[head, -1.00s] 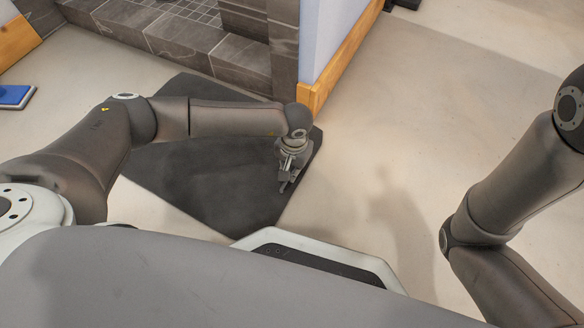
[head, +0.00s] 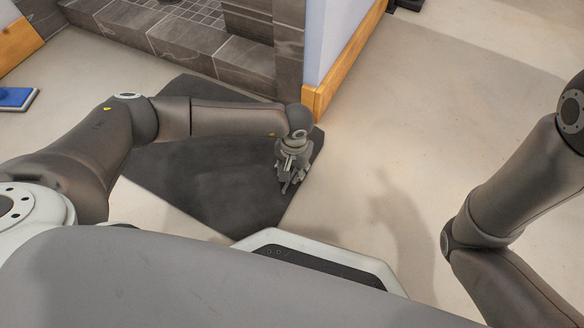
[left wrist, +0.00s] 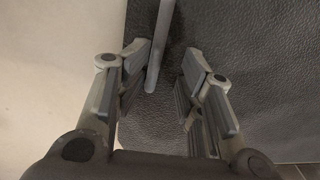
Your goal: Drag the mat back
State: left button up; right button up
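The dark grey mat (head: 215,190) lies flat on the floor in front of the tiled step. My left gripper (head: 290,185) points down over the mat's right part, close to its right edge. In the left wrist view, the gripper (left wrist: 167,62) has its two fingers apart, with the textured mat (left wrist: 250,60) below. A thin grey bar (left wrist: 160,45) shows between the fingers; I cannot tell what it is. No mat material is visibly pinched. Whether the fingertips touch the mat is unclear. My right arm shows at the right, but its gripper is out of view.
A tiled step (head: 185,45) and a wall end with wooden baseboard (head: 340,75) border the mat's far side. A blue-topped item (head: 15,98) lies at the far left. The floor (head: 420,110) to the right is clear.

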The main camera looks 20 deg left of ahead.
pick_arm(q)
jog(key=shift+s+f, duration=0.15)
jog(key=shift+s, duration=0.05)
jog(key=shift+d+r, duration=0.1)
jog(key=shift+r, duration=0.15)
notch_tip(320, 180, up, 12)
jog(key=shift+w+d, duration=0.15)
jog(key=shift+f, duration=0.1)
dwell(0.4)
